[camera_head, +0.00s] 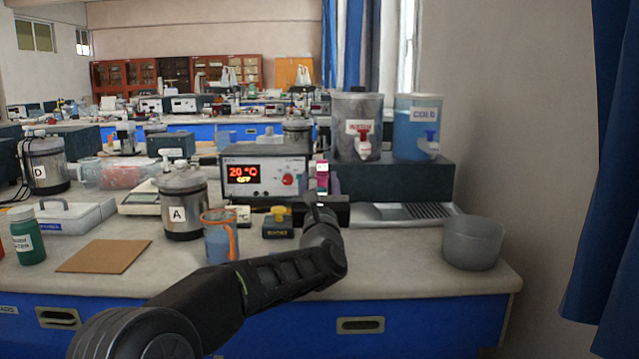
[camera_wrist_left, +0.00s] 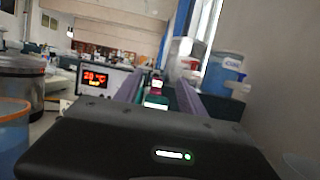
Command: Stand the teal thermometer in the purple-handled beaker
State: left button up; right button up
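I see no purple-handled beaker. My right gripper is out of view.

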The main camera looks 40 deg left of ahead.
pick_arm(q)
jog(key=shift+o, duration=0.7)
jog(key=v, duration=0.8)
jog(key=shift+b, duration=0.35)
jog(key=shift+a, duration=0.1)
dwell(0.5)
